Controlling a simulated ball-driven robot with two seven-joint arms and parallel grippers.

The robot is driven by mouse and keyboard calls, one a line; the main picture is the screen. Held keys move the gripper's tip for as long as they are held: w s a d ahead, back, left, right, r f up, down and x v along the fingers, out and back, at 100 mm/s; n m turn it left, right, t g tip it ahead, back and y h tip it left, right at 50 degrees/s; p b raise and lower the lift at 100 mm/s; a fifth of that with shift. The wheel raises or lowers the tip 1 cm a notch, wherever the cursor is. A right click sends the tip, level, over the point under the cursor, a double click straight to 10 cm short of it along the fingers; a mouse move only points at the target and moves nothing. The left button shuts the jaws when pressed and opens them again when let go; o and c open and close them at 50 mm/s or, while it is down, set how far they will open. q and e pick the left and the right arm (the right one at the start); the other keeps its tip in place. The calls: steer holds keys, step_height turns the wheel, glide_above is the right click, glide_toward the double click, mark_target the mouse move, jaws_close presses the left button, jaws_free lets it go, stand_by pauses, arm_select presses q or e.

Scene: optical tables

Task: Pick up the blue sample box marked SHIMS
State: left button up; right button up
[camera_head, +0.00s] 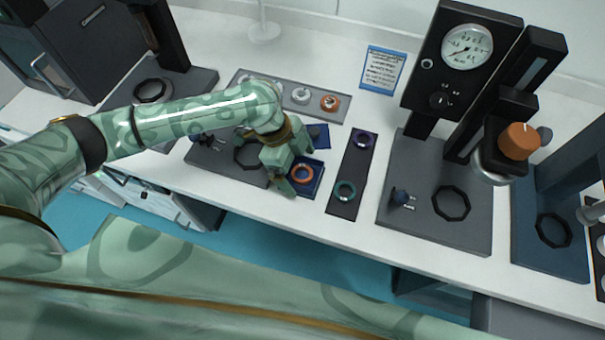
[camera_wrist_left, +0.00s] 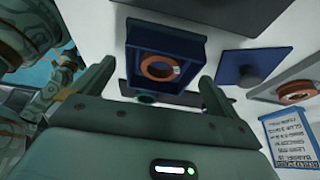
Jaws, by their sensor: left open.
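The blue sample box (camera_head: 318,181) is open on the bench in the head view, with a copper-orange ring (camera_head: 303,173) inside. In the left wrist view the box (camera_wrist_left: 190,75) and its ring (camera_wrist_left: 160,68) lie just beyond my fingers. I cannot read a SHIMS mark on it. A blue lid with a knob (camera_wrist_left: 252,68) lies apart beside it; in the head view the lid (camera_head: 320,135) is behind my wrist. My left gripper (camera_head: 287,178) is open and empty at the box's left side, partly covering it. In the wrist view its fingertips (camera_wrist_left: 157,85) are spread wide. My right gripper is not in view.
A dark strip (camera_head: 344,196) with a purple ring and a teal ring lies close right of the box. A grey tray (camera_head: 315,112) with several parts is behind. A gauge press (camera_head: 440,170) stands right. A blue-edged card (camera_head: 382,68) stands at the back.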

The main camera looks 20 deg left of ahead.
arm_select(q)
steer(key=shift+d+f, duration=0.2)
steer(key=shift+f, duration=0.3)
steer(key=shift+r, duration=0.1)
steer(key=c, duration=1.2)
steer(key=shift+c, duration=0.2)
